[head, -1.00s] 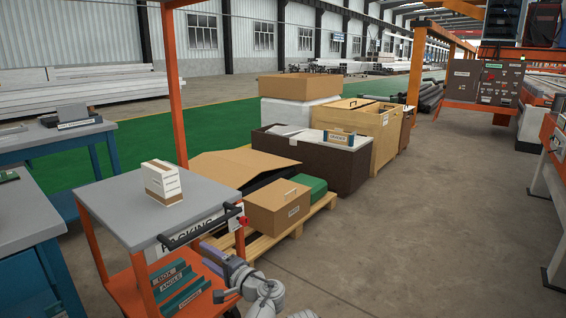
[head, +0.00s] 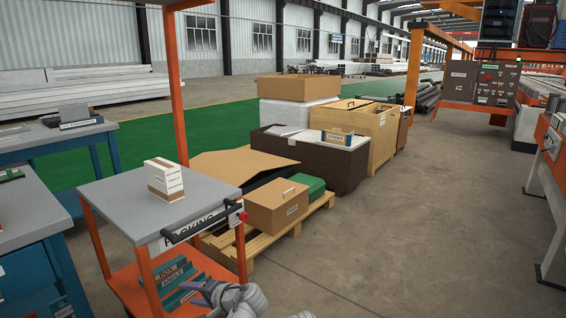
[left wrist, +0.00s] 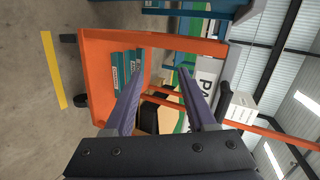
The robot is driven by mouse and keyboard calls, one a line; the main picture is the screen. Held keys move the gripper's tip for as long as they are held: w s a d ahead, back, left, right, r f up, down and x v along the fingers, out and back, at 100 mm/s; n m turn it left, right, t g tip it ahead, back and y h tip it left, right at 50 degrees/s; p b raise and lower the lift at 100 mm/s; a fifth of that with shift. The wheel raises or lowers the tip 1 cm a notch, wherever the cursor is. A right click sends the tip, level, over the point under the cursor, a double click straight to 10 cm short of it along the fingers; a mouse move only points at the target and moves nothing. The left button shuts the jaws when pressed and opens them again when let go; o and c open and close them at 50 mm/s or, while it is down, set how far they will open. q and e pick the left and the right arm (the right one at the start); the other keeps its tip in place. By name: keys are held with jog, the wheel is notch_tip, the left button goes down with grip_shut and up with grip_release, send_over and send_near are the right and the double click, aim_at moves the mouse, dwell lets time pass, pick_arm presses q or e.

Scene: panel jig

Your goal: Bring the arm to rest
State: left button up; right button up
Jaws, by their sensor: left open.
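My left gripper (head: 206,294) is low in the head view, in front of the lower shelf of the orange cart (head: 146,268). Its fingers are apart and nothing is between them. In the left wrist view the two dark fingers of the left gripper (left wrist: 157,88) spread toward the cart (left wrist: 95,60), with the teal labelled holders (left wrist: 125,66) behind them. The wrist picture is turned on its side. In the head view the lower part of my left arm is cut off by the bottom edge. My right gripper is in neither view.
The cart's grey top (head: 128,200) holds a white and brown carton (head: 164,180). A black handle (head: 204,219) juts from its right end. A lidded cardboard box (head: 277,207) stands on a pallet beyond. Concrete floor (head: 400,230) is clear on the right.

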pick_arm(q)
jog(key=s+d+f+n+g+h, duration=0.1)
jog(key=s+f+n+g+h, duration=0.25)
jog(key=s+f+h, duration=0.5)
jog(key=s+d+f+g+h, duration=0.2)
jog(key=s+d+f+h, duration=0.15)
jog(key=d, duration=0.35)
jog(key=s+d+r+m+p, duration=0.1)
jog(key=s+d+r+p, duration=0.1)
jog(key=r+p, duration=1)
jog(key=s+d+r+m+g+y+p, duration=0.1)
jog(key=d+r+p, duration=0.4)
jog(key=r+p, duration=0.7)
jog(key=s+d+r+m+p, duration=0.1)
jog(key=s+d+r+p, duration=0.2)
jog(key=r+p, duration=0.9)
jog(key=shift+d+r+y+p, duration=0.3)
jog(key=shift+y+p, duration=0.1)
jog(key=shift+p, duration=0.35)
